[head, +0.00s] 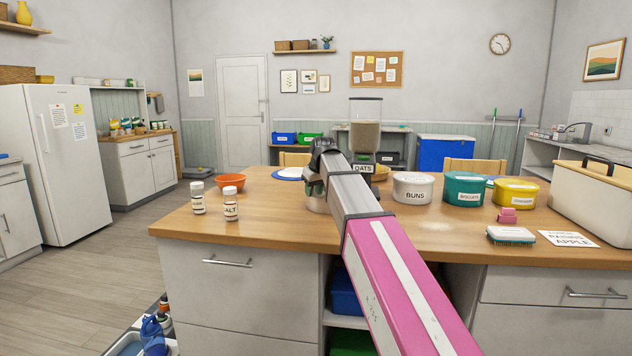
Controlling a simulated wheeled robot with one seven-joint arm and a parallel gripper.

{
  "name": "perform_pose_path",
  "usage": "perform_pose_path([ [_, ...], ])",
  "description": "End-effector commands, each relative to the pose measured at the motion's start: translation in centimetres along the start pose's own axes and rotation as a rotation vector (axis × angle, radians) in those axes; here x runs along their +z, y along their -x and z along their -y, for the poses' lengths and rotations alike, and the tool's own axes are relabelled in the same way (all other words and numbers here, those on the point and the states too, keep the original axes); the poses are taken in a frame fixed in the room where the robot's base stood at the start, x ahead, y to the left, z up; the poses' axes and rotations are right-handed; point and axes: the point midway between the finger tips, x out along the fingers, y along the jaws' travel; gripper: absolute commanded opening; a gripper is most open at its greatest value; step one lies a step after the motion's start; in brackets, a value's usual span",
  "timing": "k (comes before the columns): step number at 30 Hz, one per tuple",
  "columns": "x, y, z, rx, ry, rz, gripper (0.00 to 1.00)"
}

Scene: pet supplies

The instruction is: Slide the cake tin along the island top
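The wooden island top (270,215) spans the middle of the head view. No label that I can read says cake. To the right stand a white tin marked BUNS (412,190), a teal tin marked BISCUITS (464,190) and a yellow tin (516,193) whose label is too small to read.
An oats dispenser (365,122) stands behind my arm. Two shakers (230,204) and an orange bowl (230,183) are at the left. A brush (510,236), a pink block (507,215), a card (568,239) and a cream bin (590,200) are at the right. The front-left top is clear.

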Motion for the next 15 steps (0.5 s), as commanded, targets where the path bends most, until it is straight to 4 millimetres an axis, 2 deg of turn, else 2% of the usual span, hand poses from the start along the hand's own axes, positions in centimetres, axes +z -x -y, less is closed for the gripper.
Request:
perform_pose_path([
  [6, 0.0, -2.8, 0.0, 0.0, 0.0, 0.0, 0.34],
  [15, 0.0, -4.0, 0.0, 0.0, 0.0, -0.001, 0.34],
])
